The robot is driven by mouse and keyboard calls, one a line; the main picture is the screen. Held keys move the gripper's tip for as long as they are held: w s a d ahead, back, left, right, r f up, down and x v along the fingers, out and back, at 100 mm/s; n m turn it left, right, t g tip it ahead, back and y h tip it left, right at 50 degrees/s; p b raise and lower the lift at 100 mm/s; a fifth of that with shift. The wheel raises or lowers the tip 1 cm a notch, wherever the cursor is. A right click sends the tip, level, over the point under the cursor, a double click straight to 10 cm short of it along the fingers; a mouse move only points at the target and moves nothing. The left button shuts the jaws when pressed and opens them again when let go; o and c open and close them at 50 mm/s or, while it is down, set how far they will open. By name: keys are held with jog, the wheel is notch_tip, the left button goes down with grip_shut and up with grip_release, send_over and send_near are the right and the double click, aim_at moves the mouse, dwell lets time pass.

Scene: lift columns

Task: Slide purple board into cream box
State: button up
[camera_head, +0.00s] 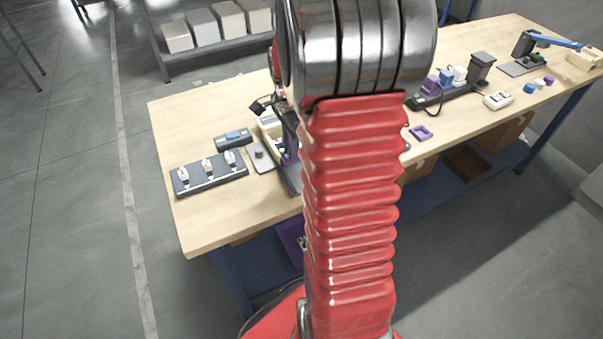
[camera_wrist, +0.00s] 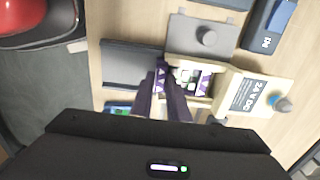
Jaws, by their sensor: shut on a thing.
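The cream box (camera_wrist: 228,99) carries a "24 V DC" label and has an opening on its left in the wrist view. It also shows left of my arm in the head view (camera_head: 268,117). The purple board (camera_wrist: 194,82), with white marks, lies at that opening within the box's cream edges; how deep it sits I cannot tell. My gripper (camera_wrist: 166,72) is shut on the board at its left end. The fingers hide part of the board. In the head view my arm hides most of the gripper.
A grey plate with a round knob (camera_wrist: 206,37) lies beside the box. A dark tray with several white switches (camera_head: 209,172) and a blue-topped device (camera_head: 234,138) stand at the bench's left. A purple frame (camera_head: 421,132) lies right of my arm. The front left bench corner is clear.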

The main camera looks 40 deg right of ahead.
jog(key=shift+w+d, duration=0.15)
jog(key=shift+w, duration=0.4)
jog(key=o, duration=0.8)
jog(key=shift+c, duration=0.2)
notch_tip(320, 180, up, 6)
dwell(0.9)
dwell(0.5)
